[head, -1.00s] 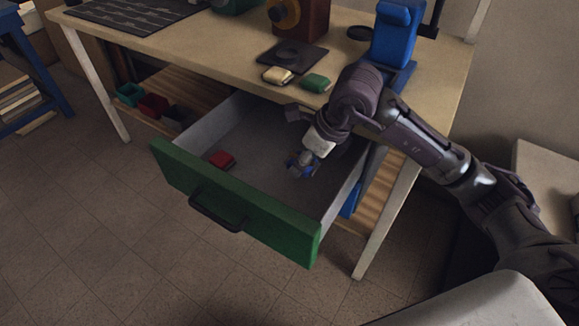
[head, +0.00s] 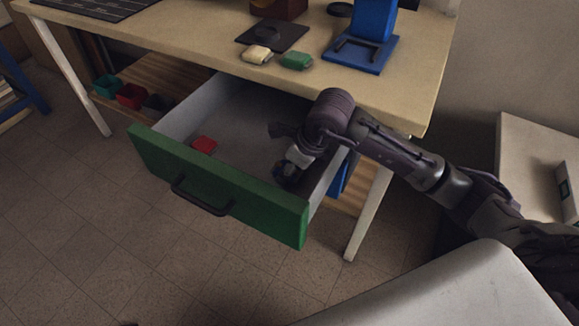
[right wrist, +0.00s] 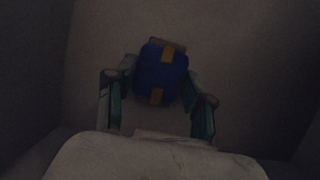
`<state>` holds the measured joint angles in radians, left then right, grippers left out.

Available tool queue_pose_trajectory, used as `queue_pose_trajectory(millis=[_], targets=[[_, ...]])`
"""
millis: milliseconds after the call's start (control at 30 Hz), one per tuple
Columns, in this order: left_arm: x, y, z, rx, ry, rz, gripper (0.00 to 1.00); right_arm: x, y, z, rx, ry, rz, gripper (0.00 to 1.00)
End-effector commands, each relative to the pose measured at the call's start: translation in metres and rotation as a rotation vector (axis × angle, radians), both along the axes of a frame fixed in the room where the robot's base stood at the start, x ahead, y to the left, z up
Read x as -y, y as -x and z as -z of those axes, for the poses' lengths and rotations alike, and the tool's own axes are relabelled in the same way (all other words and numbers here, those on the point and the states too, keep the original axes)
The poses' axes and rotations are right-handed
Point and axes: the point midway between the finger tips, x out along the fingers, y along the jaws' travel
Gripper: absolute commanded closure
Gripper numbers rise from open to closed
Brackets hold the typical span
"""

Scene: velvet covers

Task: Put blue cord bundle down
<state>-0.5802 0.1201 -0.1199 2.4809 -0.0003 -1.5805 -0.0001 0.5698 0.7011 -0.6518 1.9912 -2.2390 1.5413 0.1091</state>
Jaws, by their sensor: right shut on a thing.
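The bundle is mostly hidden there by the gripper. I cannot tell whether the bundle touches the drawer floor. The drawer has a green front with a dark handle and pale inner walls. My left gripper is not in view.
A red block (head: 204,145) lies in the drawer's left part. On the table (head: 395,85) above are a cream bundle (head: 256,54), a green bundle (head: 297,60) and a blue stand (head: 358,52). Small bins (head: 131,96) stand on the shelf at left. The drawer's middle floor is clear.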

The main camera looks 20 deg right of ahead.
Motion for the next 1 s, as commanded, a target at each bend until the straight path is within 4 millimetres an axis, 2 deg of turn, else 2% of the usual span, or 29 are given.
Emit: queue_pose_trajectory(millis=[67,100,233,500,667,933,967,1000], targets=[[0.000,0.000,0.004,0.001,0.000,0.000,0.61,0.000,0.000,0.004,0.000,0.000,0.000,0.71],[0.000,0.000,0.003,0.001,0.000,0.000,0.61,0.000,0.000,0.003,0.000,0.000,0.000,0.42],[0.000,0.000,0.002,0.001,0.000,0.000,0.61,0.000,0.000,0.003,0.000,0.000,0.000,0.22],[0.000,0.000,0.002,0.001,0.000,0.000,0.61,0.000,0.000,0.002,0.000,0.000,0.000,0.22],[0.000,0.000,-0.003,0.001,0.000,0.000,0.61,0.002,0.002,-0.008,0.002,0.001,0.000,0.22],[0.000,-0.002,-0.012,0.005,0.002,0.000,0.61,0.016,0.017,-0.060,0.004,0.003,0.001,0.22],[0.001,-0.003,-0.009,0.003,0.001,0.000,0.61,0.018,0.019,-0.066,0.003,0.002,0.001,0.22],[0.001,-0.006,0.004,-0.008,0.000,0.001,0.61,0.020,0.021,-0.074,0.005,0.001,0.001,0.22]])
